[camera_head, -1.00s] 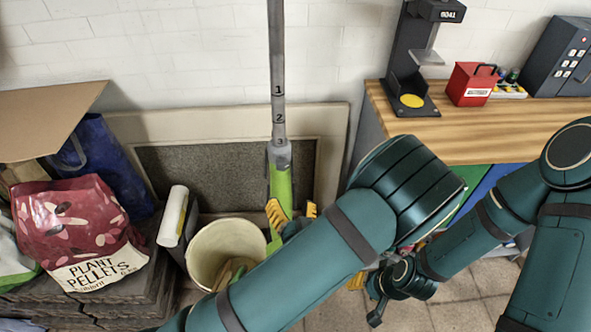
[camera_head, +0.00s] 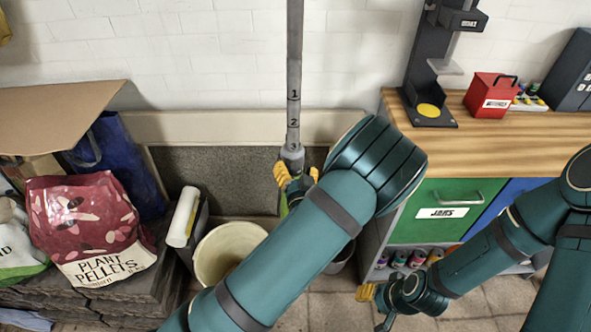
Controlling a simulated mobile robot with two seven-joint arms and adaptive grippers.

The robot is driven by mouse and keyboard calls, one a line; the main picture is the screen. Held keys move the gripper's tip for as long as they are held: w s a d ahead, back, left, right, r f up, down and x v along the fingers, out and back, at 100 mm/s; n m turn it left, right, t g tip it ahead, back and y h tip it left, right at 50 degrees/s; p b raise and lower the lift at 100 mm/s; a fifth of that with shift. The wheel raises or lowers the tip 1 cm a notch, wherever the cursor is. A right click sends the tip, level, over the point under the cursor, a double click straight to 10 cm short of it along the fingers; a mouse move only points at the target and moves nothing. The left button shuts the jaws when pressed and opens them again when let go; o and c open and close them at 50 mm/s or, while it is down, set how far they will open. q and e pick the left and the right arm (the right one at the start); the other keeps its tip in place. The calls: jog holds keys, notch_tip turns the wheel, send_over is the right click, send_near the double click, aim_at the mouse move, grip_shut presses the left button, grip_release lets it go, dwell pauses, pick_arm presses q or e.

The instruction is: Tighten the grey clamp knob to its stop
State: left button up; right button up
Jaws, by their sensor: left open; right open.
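A green lower section shows just below the knob. My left gripper (camera_head: 297,174) has yellow fingertips, one on each side of the pole just under the knob. It is open, and I cannot tell whether the fingers touch anything. My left arm hides the pole's lower part. My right gripper (camera_head: 367,291) is low in front of the bench, open, and partly hidden by its own arm.
A cream bucket (camera_head: 228,250) stands near the pole's foot. A plant pellets bag (camera_head: 88,225) and a blue bag (camera_head: 118,165) are at the left. A wooden workbench (camera_head: 490,140) with a green jars drawer (camera_head: 435,212) stands at the right, with a red box (camera_head: 490,95) on top.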

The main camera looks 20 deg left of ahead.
pick_arm(q)
jog(key=shift+w, duration=0.15)
jog(key=c, duration=1.2)
jog(key=shift+m, duration=0.3)
jog(key=m+p, duration=0.1)
jog(key=m, duration=0.5)
jog(key=shift+r, duration=0.1)
jog(key=m+p, duration=0.1)
jog(key=m, duration=0.5)
jog(key=shift+d+m, duration=0.1)
jog(key=shift+m, duration=0.3)
jog(key=m, duration=0.5)
jog(key=m+b, duration=0.1)
jog(key=m, duration=0.1)
jog(key=m+b, duration=0.1)
jog(key=m, duration=0.2)
jog(key=shift+f+m, duration=0.2)
jog(key=shift+m, duration=0.1)
grip_shut()
